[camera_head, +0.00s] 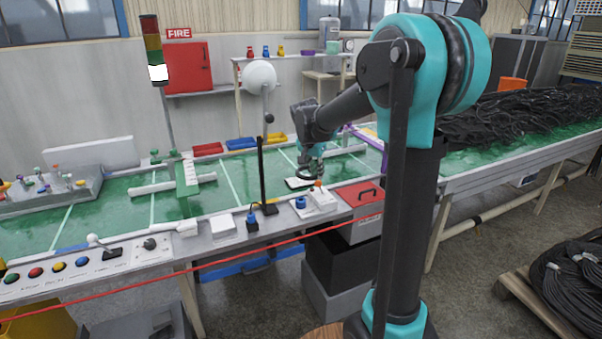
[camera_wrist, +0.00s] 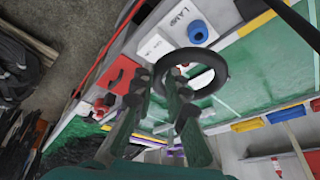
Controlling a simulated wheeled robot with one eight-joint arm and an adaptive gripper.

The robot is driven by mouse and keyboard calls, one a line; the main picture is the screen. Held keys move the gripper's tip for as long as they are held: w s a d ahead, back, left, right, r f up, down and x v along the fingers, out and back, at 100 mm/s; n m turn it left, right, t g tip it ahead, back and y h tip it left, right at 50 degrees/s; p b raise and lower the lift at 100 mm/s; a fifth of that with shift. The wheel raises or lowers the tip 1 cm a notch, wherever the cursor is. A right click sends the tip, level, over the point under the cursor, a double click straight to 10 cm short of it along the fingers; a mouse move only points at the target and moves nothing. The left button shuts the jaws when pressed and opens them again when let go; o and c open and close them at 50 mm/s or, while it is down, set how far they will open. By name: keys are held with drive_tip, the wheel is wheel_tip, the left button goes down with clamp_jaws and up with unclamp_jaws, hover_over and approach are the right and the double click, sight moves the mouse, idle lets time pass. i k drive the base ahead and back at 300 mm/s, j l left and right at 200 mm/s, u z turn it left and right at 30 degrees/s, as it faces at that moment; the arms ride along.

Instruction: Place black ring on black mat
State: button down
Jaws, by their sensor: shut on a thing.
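The black ring (camera_wrist: 221,73) shows large in the wrist view, held at its left side between the tips of my gripper (camera_wrist: 160,84). In the head view my gripper (camera_head: 306,166) points down over the green table, with the small dark ring (camera_head: 308,175) at its tips. Below it lies a small pale rectangular pad (camera_head: 298,183) with a dark edge. In the wrist view pale shapes show through the ring's hole. I cannot clearly make out a black mat. Whether the ring touches the surface below cannot be told.
A white box with a blue knob (camera_head: 300,202) and a red panel (camera_head: 361,193) stand at the front edge. A black post (camera_head: 264,175) rises left of my gripper. Red, blue and yellow trays (camera_head: 240,143) line the back. Piled black hoses (camera_head: 520,115) cover the right table.

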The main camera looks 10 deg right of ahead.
sight(300, 182)
drive_tip(key=i, duration=0.9)
